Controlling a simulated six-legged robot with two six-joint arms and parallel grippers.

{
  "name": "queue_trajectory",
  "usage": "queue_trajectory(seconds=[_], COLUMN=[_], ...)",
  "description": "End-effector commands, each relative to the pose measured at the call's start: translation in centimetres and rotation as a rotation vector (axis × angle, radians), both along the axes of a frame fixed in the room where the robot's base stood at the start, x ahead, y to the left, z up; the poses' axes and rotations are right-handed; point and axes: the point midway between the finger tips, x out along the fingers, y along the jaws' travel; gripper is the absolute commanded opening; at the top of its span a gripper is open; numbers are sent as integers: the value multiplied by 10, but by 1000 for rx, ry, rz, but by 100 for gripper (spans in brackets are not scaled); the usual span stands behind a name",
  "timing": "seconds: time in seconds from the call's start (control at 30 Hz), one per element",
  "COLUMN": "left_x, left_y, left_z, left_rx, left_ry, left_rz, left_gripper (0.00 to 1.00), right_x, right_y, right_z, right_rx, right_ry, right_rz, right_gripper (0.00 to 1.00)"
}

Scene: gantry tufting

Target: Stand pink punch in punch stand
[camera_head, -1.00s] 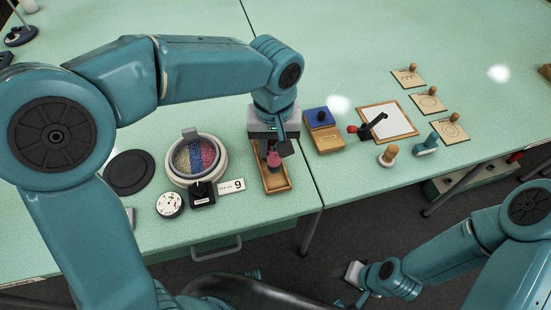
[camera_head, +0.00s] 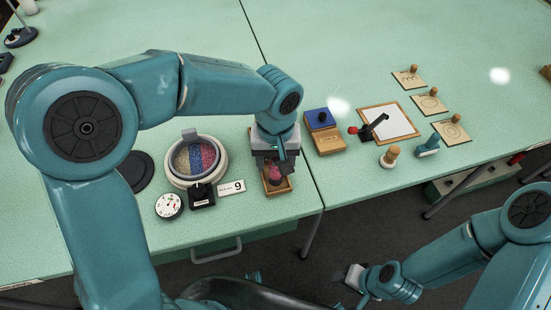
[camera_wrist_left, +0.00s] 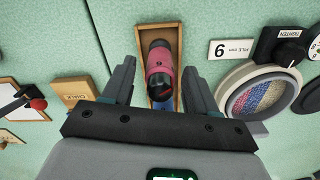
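The pink punch (camera_head: 275,174), a pink cylinder with dark ends, is in a shallow wooden tray (camera_head: 279,190) at the table's front edge. The wrist view shows the punch (camera_wrist_left: 160,70) with a blue thing (camera_wrist_left: 165,103) partly hidden behind it in the tray. My left gripper (camera_head: 273,168) is over the tray. In the wrist view its fingers (camera_wrist_left: 158,80) are open, one on each side of the punch, with gaps between. I cannot tell which thing is the punch stand. My right gripper (camera_head: 352,276) is low at the front, off the table; its jaws are too small to judge.
Right are a chalk block (camera_head: 329,140), a framed white board (camera_head: 396,122), small knobbed pieces and wooden plates. The table's back is clear.

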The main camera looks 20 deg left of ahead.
Motion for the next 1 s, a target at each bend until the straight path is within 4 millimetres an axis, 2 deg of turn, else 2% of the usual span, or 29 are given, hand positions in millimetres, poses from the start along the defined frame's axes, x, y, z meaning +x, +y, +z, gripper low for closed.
queue_trajectory(seconds=[0.27, 0.37, 0.7, 0.83, 1.0], left_x=[0, 1, 0, 0, 0], left_y=[0, 0, 0, 0, 0], left_z=[8, 23, 100, 117, 124], left_rx=[-1, -1, -2, -1, 0], left_ry=[-1, -4, -4, -1, 1], left_rz=[0, 0, 0, 0, 0], left_gripper=[58, 58, 58, 58, 58], right_x=[0, 0, 0, 0, 0], right_y=[0, 0, 0, 0, 0], right_z=[5, 6, 14, 16, 16], right_rx=[0, 0, 0, 0, 0], right_ry=[0, 0, 0, 0, 0], right_rz=[0, 0, 0, 0, 0], right_gripper=[43, 43, 43, 43, 43])
